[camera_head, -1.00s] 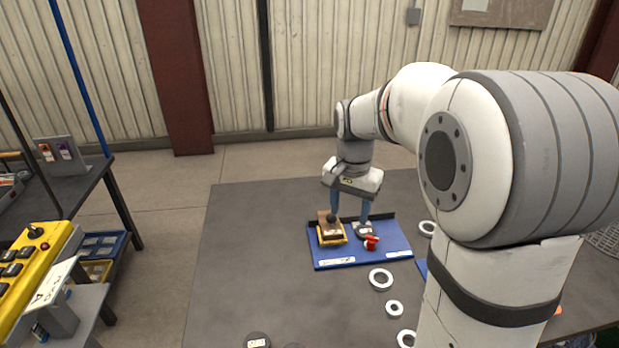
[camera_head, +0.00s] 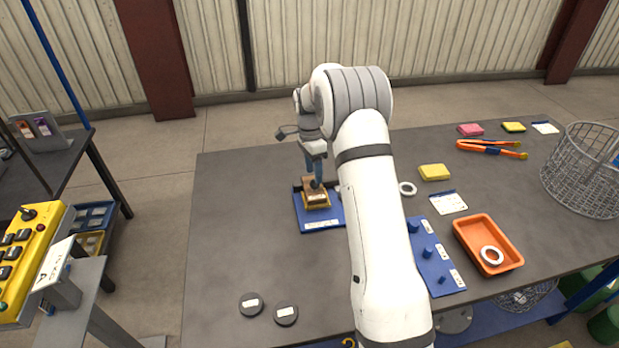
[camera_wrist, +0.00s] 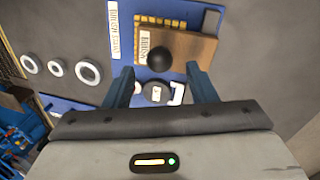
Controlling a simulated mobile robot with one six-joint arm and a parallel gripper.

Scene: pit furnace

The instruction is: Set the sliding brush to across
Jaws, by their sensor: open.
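The sliding brush is a brown wooden block (camera_head: 318,200) with yellow bristles at its edge and a black round knob (camera_wrist: 160,59). It sits on the blue board (camera_head: 320,225) and also shows in the wrist view (camera_wrist: 193,47), beside a white "BRUSH" label (camera_wrist: 150,46). My gripper (camera_head: 313,183) points down at the brush. In the wrist view its two blue fingers (camera_wrist: 160,70) are apart, one on each side of the knob, with a gap showing. I cannot tell how high the fingertips are above the brush.
White rings (camera_wrist: 88,72) lie near the board. A second blue board with pegs (camera_head: 430,255), an orange tray (camera_head: 470,232), a yellow sponge (camera_head: 434,172) and a wire basket (camera_head: 583,165) are to the right. Two black discs (camera_head: 268,308) lie in front. The table's left side is clear.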

